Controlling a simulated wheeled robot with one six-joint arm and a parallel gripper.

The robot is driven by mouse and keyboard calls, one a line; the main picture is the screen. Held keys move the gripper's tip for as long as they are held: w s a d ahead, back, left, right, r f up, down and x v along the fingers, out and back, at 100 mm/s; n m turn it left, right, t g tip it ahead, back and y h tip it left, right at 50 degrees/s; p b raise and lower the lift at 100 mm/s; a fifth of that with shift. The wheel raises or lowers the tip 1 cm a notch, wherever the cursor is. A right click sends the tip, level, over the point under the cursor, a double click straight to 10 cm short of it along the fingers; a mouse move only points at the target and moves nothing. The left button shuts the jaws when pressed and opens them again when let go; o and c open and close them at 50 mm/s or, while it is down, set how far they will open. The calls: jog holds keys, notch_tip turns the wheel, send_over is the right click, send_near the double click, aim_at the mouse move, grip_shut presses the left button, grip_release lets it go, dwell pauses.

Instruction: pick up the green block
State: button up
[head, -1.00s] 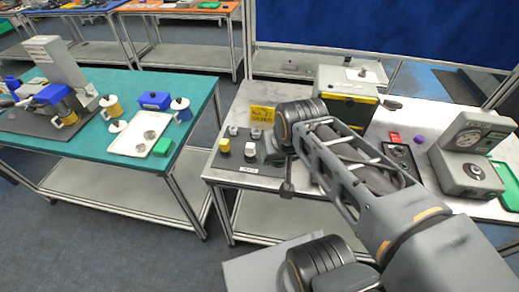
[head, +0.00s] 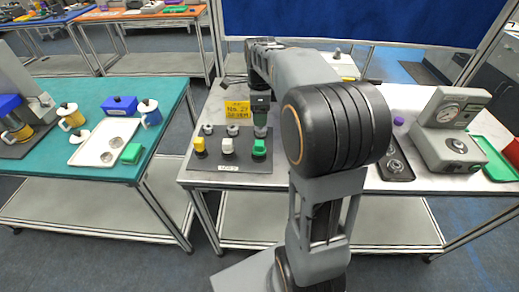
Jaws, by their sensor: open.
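A second green block (head: 131,153) lies at the right corner of the white tray (head: 84,157) on the teal table.
Grey knobs (head: 233,130) stand at the panel's back. A grey gauge device (head: 450,130) and a green tray (head: 492,158) are at right. A floor gap separates the two tables.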

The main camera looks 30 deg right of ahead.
send_over(259, 143)
jog(key=f, duration=0.8)
jog(key=shift+d, duration=0.25)
jog(key=shift+a+f+p, duration=0.15)
jog(key=shift+f+p, duration=0.4)
jog(key=shift+f, duration=2.05)
jog(key=shift+c, duration=0.3)
jog(key=c, duration=1)
jog(key=shift+o, duration=0.2)
jog(key=shift+r, duration=0.1)
